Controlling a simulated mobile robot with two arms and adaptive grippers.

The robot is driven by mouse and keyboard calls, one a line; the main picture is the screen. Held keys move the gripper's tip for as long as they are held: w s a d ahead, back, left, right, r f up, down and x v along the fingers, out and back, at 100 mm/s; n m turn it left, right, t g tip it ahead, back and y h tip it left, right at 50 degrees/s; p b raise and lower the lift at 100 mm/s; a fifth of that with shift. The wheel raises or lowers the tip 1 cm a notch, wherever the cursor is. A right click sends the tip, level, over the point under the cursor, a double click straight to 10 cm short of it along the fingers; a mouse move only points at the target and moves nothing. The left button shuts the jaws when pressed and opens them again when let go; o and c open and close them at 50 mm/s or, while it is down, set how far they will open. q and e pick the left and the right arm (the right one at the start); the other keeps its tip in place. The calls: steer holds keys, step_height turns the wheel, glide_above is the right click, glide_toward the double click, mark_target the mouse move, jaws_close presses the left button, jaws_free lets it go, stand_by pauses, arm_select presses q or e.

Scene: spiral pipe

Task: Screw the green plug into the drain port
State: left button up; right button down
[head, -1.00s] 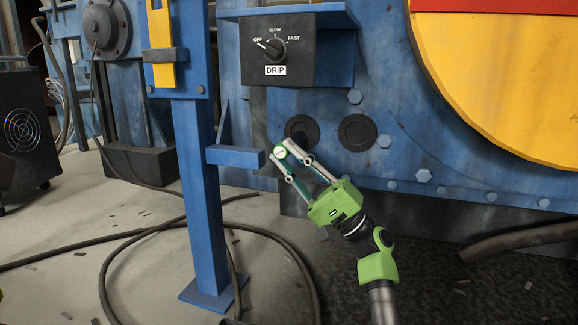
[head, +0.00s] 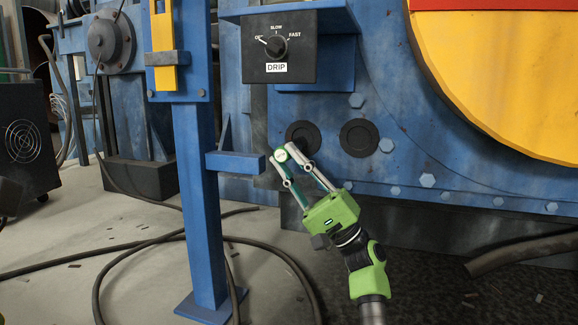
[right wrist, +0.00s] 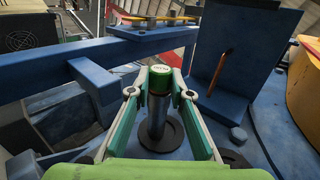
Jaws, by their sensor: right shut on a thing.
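The green plug (head: 281,155) has a round green cap with a pale label on it. It sits between the fingertips of my right gripper (head: 292,160), which is shut on it. In the right wrist view, the green cap (right wrist: 160,78) tops a dark grey cylinder between the fingers of my right gripper (right wrist: 160,94). A dark round ring (right wrist: 176,138) lies around the cylinder's far end; I cannot tell whether they touch. In the head view, a dark round port (head: 302,133) is just behind and above the plug. My left gripper is not in view.
A second dark round port (head: 360,137) is to the right. A blue post (head: 205,200) with a side bracket (head: 236,161) stands close left of the gripper. A DRIP dial box (head: 280,48) is above. Hoses (head: 130,262) lie on the floor.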

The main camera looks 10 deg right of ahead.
steer(key=shift+d, duration=0.1)
steer(key=c, duration=1.8)
jaws_free()
steer(key=shift+o, duration=0.2)
steer(key=v, duration=1.2)
steer(key=shift+c, duration=0.4)
